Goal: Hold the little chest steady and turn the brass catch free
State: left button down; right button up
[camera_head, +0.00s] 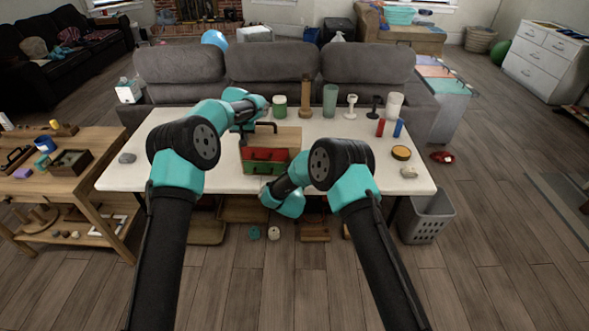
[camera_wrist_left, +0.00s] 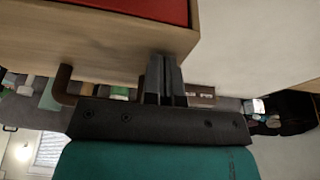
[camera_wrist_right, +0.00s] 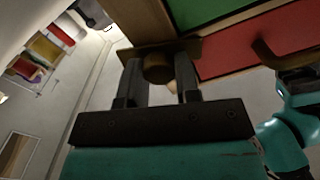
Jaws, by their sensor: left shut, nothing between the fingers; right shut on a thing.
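The little chest (camera_head: 262,168) stands on the white table, with a red panel over a green one in the head view. Its wooden edge and red face (camera_wrist_left: 150,10) fill the top of the left wrist view. My left gripper (camera_head: 245,130) is shut and empty; its fingertips (camera_wrist_left: 163,65) are close to a chest corner, and I cannot tell if they touch. My right gripper (camera_wrist_right: 158,75) has its fingers on either side of the round brass catch (camera_wrist_right: 157,68), beside the green and red panels. In the head view my right arm hides this grip.
The white table (camera_head: 140,178) also holds a green jar (camera_head: 279,106), a wooden cylinder (camera_head: 306,95), a red cylinder (camera_head: 380,128), a blue one (camera_head: 398,128) and a round wooden disc (camera_head: 401,153). A grey stone (camera_head: 127,158) lies left. The table's left front is clear.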

pick_arm(q)
jog(key=shift+s+f, duration=0.15)
jog(key=shift+f, duration=0.25)
pick_arm(e)
jog(key=m, duration=0.7)
jog(key=shift+d+f, duration=0.1)
jog(key=shift+d, duration=0.05)
jog(key=m, duration=0.4)
jog(key=shift+f+m, duration=0.1)
jog(key=shift+m, duration=1.5)
jog(key=o, duration=0.9)
jog(key=shift+o, duration=0.2)
jog(key=s, duration=1.2)
jog(key=shift+a, duration=0.4)
pick_arm(q)
jog(key=shift+r, duration=0.1)
